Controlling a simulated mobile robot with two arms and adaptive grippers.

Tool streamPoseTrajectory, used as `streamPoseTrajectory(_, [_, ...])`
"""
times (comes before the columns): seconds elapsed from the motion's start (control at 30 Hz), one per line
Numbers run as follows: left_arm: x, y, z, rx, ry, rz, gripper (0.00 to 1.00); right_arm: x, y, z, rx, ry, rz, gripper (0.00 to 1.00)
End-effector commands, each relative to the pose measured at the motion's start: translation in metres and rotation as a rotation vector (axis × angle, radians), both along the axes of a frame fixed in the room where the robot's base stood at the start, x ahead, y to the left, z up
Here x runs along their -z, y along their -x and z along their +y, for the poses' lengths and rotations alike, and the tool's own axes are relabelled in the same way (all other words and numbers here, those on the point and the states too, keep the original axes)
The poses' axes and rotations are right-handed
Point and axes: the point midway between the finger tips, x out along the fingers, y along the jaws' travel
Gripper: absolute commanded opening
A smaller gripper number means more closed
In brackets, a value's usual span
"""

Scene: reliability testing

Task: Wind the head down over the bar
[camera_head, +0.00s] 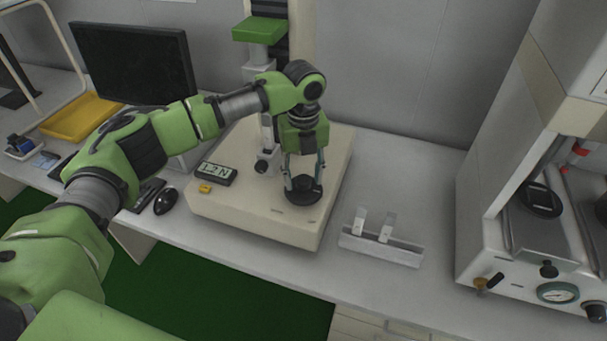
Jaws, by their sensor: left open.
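The test machine has a cream base (265,222) on the bench and a column rising at the back. A green-topped head (262,32) sits high on the column. A black round disc with a raised knob (303,192) lies on the right front of the base. My left gripper (304,172) points down over this disc, open, with its fingers on either side of the knob; I cannot tell whether they touch it. My left wrist hides part of the column and whatever is under the head, so I cannot make out the bar on the machine. My right gripper is out of view.
A small display (216,174) reading about 1.2 N and a yellow block (205,188) sit on the base. A white rack (382,248) with two pale strips stands to the right. A monitor (132,62), mouse (166,201) and yellow tray (82,117) are left; a white instrument (520,235) is right.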

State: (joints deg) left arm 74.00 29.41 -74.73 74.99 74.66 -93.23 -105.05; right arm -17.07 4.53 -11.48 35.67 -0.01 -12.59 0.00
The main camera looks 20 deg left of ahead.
Motion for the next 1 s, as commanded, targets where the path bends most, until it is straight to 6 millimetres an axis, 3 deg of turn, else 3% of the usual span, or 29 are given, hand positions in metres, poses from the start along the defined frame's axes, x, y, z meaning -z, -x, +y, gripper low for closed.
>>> streamPoseTrajectory(0.1, [0.000,0.000,0.000,0.000,0.000,0.000,0.42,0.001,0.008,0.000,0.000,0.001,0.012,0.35])
streamPoseTrajectory(0.27, [0.000,0.000,0.000,0.000,0.000,0.000,0.04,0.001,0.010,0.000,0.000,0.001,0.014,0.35])
streamPoseTrajectory(0.67, [-0.003,0.000,0.000,-0.044,0.000,0.002,0.04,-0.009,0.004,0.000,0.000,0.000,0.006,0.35])
streamPoseTrajectory(1.0, [-0.006,0.001,0.000,-0.272,0.000,0.004,0.04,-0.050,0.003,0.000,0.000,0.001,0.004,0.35])
